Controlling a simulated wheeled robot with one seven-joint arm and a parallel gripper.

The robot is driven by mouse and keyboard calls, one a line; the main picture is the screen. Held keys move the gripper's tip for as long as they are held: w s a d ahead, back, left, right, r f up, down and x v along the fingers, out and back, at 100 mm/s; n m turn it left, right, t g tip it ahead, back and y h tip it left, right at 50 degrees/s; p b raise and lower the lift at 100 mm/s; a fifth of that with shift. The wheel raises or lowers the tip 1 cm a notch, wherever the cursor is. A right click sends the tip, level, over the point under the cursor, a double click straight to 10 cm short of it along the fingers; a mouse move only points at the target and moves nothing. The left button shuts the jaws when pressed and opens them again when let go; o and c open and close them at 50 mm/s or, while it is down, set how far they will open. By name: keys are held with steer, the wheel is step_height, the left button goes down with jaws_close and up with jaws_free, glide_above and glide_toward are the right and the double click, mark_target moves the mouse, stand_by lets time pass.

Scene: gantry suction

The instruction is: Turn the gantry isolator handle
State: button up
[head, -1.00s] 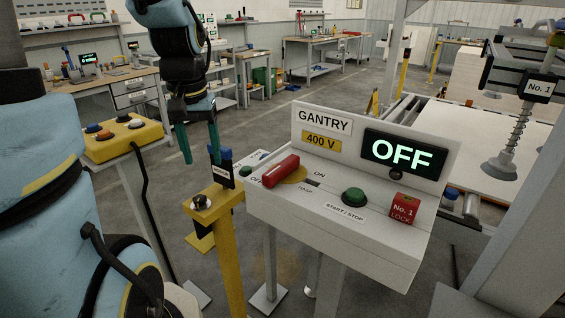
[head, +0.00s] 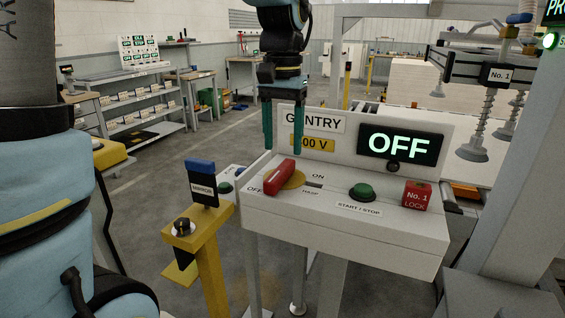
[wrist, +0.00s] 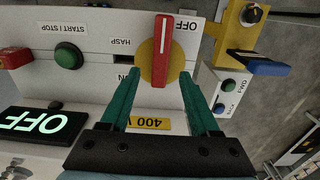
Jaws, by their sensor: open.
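The isolator handle (head: 279,177) is a red bar on a yellow disc, on the sloping top of the white gantry console (head: 345,230). It points toward the OFF label, and the display (head: 400,145) reads OFF. My gripper (head: 283,150) hangs above and slightly behind the handle, with its two green fingers apart and empty. In the wrist view the red handle (wrist: 161,50) lies ahead of and between the open fingers (wrist: 163,90), apart from both. The ON label (head: 318,176) is right of the handle.
A green start/stop button (head: 362,192) and a red No. 1 lock block (head: 416,195) sit right of the handle. The console's upright back panel rises close behind my fingers.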

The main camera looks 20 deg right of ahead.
mark_target(283, 167)
step_height(283, 167, down, 6)
steer(key=shift+r, duration=0.15)
steer(key=shift+c, duration=0.3)
jaws_close()
stand_by(1.2)
